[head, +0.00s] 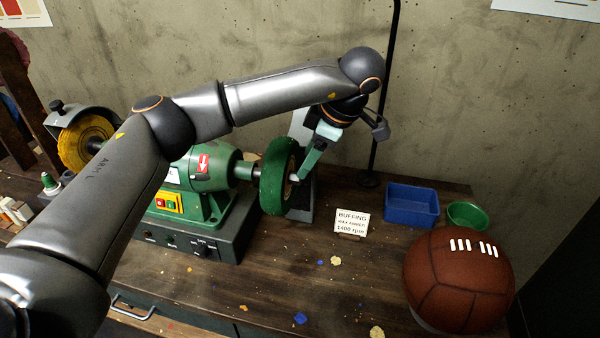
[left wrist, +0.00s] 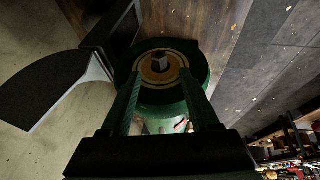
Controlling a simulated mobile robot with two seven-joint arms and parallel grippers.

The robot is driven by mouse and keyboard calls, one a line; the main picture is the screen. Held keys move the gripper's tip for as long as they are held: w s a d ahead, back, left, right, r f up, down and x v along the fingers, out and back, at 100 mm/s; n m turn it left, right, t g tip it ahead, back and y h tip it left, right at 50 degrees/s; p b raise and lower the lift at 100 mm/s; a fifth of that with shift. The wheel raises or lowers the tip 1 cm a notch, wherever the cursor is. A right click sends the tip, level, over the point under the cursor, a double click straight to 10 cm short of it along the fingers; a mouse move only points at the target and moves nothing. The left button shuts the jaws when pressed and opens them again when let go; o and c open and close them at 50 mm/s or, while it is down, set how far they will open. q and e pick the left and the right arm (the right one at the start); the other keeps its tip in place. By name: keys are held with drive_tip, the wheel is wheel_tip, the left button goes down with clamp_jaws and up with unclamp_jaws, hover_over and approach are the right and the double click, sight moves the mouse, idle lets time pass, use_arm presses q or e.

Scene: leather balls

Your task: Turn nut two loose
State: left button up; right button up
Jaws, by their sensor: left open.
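A green bench grinder (head: 205,180) stands on the workbench with a green wheel (head: 275,175) on its right shaft end. In the left wrist view a dark nut (left wrist: 159,65) sits at the centre of a brass-coloured disc (left wrist: 176,63) on the wheel's face (left wrist: 195,57). In the head view my gripper hides that nut. My left gripper (head: 297,178) has green fingers and reaches down to the wheel's right face. In the left wrist view its fingers (left wrist: 160,78) are open, one to each side of the nut; contact cannot be told. A yellow wheel (head: 85,142) is on the grinder's left end.
A BUFFING sign (head: 351,222), a blue bin (head: 411,205), a green bowl (head: 467,215) and a brown leather ball (head: 459,280) stand to the right. A dark pole (head: 384,120) rises behind my gripper. The bench front (head: 290,290) is mostly clear, with small scraps.

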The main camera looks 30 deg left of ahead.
sight(296, 178)
use_arm(q)
drive_tip(key=p+x, duration=0.1)
drive_tip(key=x, duration=0.5)
drive_tip(key=shift+c, duration=0.4)
clamp_jaws()
